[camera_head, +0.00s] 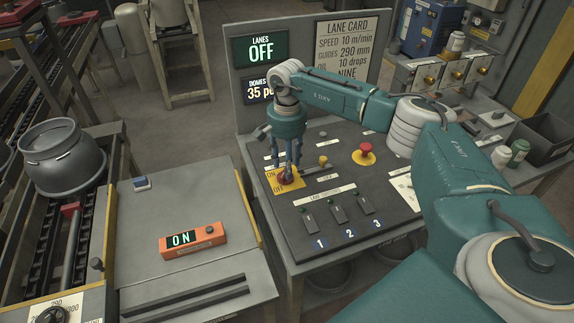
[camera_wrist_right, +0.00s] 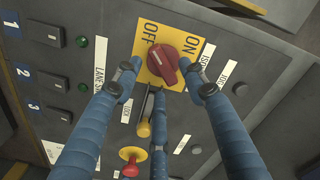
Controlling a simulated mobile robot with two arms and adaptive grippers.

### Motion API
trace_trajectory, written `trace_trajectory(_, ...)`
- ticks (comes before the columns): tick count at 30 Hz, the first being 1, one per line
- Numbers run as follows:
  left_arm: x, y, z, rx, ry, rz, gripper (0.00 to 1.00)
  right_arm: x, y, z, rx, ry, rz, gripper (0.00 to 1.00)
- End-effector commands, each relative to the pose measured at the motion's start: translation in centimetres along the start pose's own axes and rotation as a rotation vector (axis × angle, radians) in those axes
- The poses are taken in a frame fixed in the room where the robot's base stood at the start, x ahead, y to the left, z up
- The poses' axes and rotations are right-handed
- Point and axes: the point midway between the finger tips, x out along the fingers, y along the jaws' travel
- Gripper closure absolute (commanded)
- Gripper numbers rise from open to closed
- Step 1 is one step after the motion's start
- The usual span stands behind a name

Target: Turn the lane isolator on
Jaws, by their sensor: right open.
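The lane isolator is a red rotary knob (camera_wrist_right: 164,64) on a yellow plate marked OFF and ON. In the head view the knob (camera_head: 285,178) sits at the left of the dark sloped panel. My right gripper (camera_head: 288,165) is over the knob, pointing down. In the wrist view its blue fingers (camera_wrist_right: 160,82) are open, with a fingertip on either side of the knob and a third below it. I cannot tell whether they touch it. A lanes display (camera_head: 261,50) reads OFF. My left gripper is not in view.
A yellow-topped lever (camera_head: 323,162) and a red mushroom button (camera_head: 365,150) stand close by on the panel. Several small switches (camera_head: 338,213) are at its front. A lane card (camera_head: 343,50) stands behind.

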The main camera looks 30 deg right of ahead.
Motion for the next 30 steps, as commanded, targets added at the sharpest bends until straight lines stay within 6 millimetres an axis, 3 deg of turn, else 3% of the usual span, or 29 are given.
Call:
trace_trajectory(6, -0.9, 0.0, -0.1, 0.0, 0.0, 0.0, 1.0, 2.3, 0.0, 0.0, 0.002, -0.001, 0.0, 0.58)
trace_trajectory(16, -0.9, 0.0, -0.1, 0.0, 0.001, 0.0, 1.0, 2.8, -0.1, 0.0, 0.001, -0.001, -0.001, 0.58)
trace_trajectory(23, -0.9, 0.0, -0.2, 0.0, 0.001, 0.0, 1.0, 2.7, -0.1, 0.0, 0.001, -0.001, -0.001, 1.0)
trace_trajectory(30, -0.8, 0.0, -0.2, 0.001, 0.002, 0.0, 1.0, 2.8, -0.1, 0.0, 0.012, -0.001, -0.002, 1.0)
